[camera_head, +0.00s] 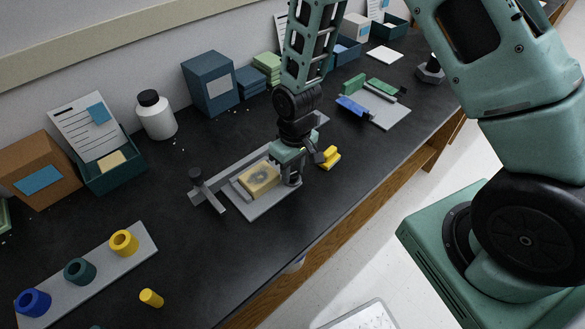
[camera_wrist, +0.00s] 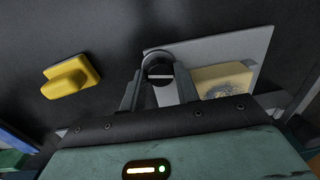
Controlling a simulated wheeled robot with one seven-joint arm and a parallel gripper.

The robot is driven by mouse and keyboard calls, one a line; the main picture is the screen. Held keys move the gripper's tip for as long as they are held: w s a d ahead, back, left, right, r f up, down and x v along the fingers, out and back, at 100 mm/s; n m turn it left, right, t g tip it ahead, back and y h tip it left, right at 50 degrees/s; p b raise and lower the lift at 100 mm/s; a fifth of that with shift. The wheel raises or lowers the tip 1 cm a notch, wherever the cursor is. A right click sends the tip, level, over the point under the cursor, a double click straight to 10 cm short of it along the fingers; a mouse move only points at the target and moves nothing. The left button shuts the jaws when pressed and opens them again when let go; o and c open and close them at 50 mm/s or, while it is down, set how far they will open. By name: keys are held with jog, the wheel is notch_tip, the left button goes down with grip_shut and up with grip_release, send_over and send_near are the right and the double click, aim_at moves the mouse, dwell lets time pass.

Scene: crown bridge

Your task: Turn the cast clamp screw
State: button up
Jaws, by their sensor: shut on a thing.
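The cast (camera_head: 259,178), a pale yellow block with a grey patch, lies on a light grey plate (camera_head: 262,208) on the bench. It also shows at the right in the wrist view (camera_wrist: 222,78). My gripper (camera_head: 291,178) points down at the plate's right end, beside the cast. In the wrist view my fingers (camera_wrist: 160,92) stand on either side of the round dark clamp screw (camera_wrist: 158,68), which has a pale line across it. They are shut on it. The screw is mostly hidden behind my gripper in the head view.
A yellow piece (camera_head: 329,158) lies just right of my gripper. A strip with coloured rings (camera_head: 90,275) lies front left. Boxes and a white bottle (camera_head: 156,115) line the wall. The front bench is mostly clear.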

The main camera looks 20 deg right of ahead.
aim_at(296, 171)
jog(key=shift+w, duration=0.1)
jog(key=o, duration=1)
jog(key=r, duration=1.1)
jog(key=d+r+b, duration=0.1)
jog(key=r, duration=0.5)
jog(key=shift+w+r, duration=0.1)
jog(key=shift+r, duration=0.15)
